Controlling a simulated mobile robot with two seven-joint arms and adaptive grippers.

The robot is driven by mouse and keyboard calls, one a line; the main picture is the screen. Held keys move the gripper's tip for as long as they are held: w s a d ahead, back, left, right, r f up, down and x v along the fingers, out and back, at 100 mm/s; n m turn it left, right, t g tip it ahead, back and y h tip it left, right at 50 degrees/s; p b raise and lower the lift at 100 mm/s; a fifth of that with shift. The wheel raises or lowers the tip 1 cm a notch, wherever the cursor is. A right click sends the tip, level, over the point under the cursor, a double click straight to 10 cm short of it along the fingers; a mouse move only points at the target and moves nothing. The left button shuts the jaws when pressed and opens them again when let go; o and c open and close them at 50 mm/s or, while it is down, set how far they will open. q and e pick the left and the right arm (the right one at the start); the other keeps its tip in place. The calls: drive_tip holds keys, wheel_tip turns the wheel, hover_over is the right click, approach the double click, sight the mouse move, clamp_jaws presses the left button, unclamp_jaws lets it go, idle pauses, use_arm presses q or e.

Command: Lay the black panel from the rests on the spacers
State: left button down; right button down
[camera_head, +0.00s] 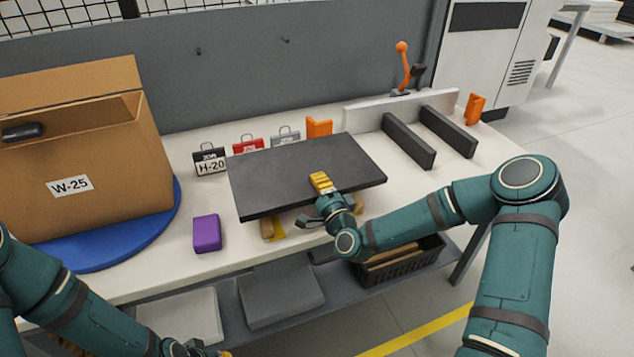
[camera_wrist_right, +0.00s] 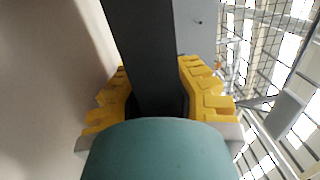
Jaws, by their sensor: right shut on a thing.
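The black panel (camera_head: 290,170) lies flat above light wooden rests (camera_head: 267,229), which show under its front edge. Whether it touches them I cannot tell. My right gripper (camera_head: 322,184) is shut on the panel's front edge. In the right wrist view its yellow fingers (camera_wrist_right: 155,95) stand on both sides of the dark panel (camera_wrist_right: 145,45). Two dark bars, likely the spacers (camera_head: 408,141) (camera_head: 448,132), lie parallel on the table to the right of the panel, and both are bare. My left gripper (camera_head: 205,350) is cut by the bottom edge, its fingers mostly hidden.
A pale fence (camera_head: 365,115) and orange blocks (camera_head: 319,127) (camera_head: 475,109) stand behind the panel and bars. A purple block (camera_head: 207,233) and a cardboard box (camera_head: 120,190) on a blue disc (camera_head: 130,250) are left.

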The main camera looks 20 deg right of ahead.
drive_tip(key=shift+f+b, duration=1.35)
drive_tip(key=shift+f, duration=0.25)
drive_tip(key=shift+f+b, duration=0.75)
drive_tip(key=shift+f, duration=0.4)
drive_tip(key=c, duration=1)
unclamp_jaws()
drive_tip(key=shift+s+f, duration=0.1)
drive_tip(key=shift+f, duration=0.25)
drive_tip(key=s, duration=0.7)
drive_tip(key=shift+d+f, duration=0.3)
drive_tip(key=shift+f, duration=0.05)
drive_tip(key=shift+r, duration=0.1)
